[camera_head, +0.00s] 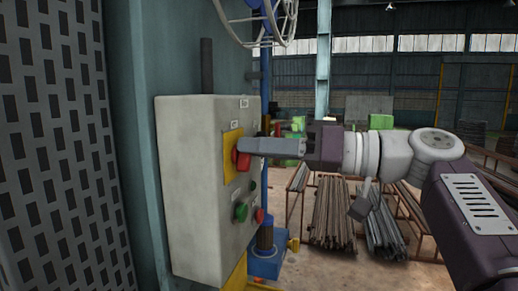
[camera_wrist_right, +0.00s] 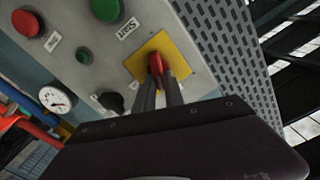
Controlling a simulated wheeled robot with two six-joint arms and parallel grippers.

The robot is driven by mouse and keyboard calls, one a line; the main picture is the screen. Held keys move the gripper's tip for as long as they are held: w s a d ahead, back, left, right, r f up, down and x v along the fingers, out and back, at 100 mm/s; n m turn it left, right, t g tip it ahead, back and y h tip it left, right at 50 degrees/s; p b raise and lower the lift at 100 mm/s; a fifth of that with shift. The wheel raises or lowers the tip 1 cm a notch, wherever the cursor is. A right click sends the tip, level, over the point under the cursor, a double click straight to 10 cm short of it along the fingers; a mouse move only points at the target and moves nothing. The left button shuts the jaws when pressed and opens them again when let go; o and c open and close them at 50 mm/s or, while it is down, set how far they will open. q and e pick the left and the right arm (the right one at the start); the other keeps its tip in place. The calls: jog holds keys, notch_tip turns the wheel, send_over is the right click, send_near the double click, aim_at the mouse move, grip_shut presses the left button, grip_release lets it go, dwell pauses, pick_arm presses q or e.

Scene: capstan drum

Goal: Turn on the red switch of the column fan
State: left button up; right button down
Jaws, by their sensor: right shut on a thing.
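The red switch (camera_head: 242,158) sits on a yellow plate (camera_head: 232,141) on the front of a light grey control box (camera_head: 190,180). My right gripper (camera_head: 246,147) reaches in from the right and its fingers are at the switch. In the right wrist view, the red switch (camera_wrist_right: 156,63) shows between the tips of my right gripper (camera_wrist_right: 159,78), which is shut on it. The fingers hide part of the switch. The fan's wire cage (camera_head: 262,22) shows at the top, in front of a blue pole. My left gripper is not in view.
Green (camera_head: 240,212) and red (camera_head: 259,215) buttons sit below the switch on the box. A round gauge (camera_wrist_right: 55,99) and a black knob (camera_wrist_right: 111,101) show in the right wrist view. A perforated panel (camera_head: 60,150) stands at left. Racks of metal bars (camera_head: 338,212) stand behind my right arm.

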jog(key=shift+w+d+f+m+p, duration=0.1)
jog(key=shift+w+f+m+p, duration=0.05)
jog(key=shift+m, duration=2)
jog(key=shift+w+a+f+m+p, duration=0.1)
jog(key=shift+f+m+p, duration=0.1)
jog(key=shift+m, duration=2)
jog(key=shift+w+d+f+m+p, duration=0.1)
jog(key=shift+w+f+m+p, duration=0.05)
jog(key=shift+m, duration=2)
jog(key=c, duration=1.4)
grip_release()
jog(key=shift+f, duration=0.1)
jog(key=shift+c, duration=0.2)
